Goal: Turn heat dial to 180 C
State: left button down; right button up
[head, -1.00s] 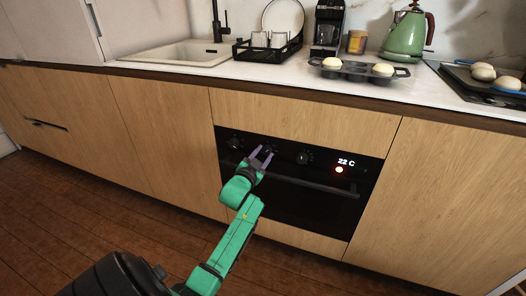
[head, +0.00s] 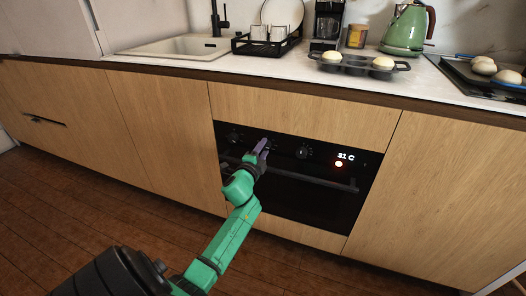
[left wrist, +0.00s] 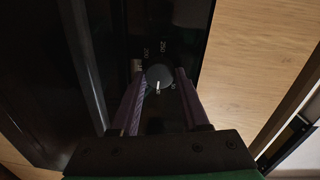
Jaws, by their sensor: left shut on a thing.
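The black oven (head: 300,200) has a row of dials on its front panel. My left gripper (head: 264,146) comes in from the left and is at the middle dial, which it mostly hides in the head view. In the left wrist view the round dark heat dial (left wrist: 160,77), with a pale pointer mark, sits between the two purple fingers of my left gripper (left wrist: 161,82), which are shut on it. The oven display (head: 346,156) reads 31 C, with a red light below it. My right gripper is not in view.
Another dial (head: 234,137) is left of the gripper and one more (head: 303,151) is right of it. The oven handle (head: 315,181) runs just below the panel. A muffin tray (head: 358,67) and green kettle (head: 406,30) stand on the counter above.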

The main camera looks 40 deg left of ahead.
pick_arm(q)
jog(key=m+b, duration=0.1)
jog(key=m, duration=0.3)
jog(key=shift+f+y, duration=0.15)
jog(key=shift+y, duration=0.15)
jog(key=m+b, duration=0.1)
jog(key=m, duration=0.3)
jog(key=shift+m, duration=0.4)
jog(key=m, duration=0.2)
jog(key=shift+m, duration=1.2)
jog(key=shift+m+y, duration=0.3)
jog(key=shift+m, duration=1.2)
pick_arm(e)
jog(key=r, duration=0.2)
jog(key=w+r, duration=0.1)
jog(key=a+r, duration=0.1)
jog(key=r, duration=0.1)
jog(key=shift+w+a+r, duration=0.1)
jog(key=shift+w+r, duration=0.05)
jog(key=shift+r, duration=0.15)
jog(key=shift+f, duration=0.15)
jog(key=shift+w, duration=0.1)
pick_arm(q)
jog(key=shift+c, duration=2)
grip_release()
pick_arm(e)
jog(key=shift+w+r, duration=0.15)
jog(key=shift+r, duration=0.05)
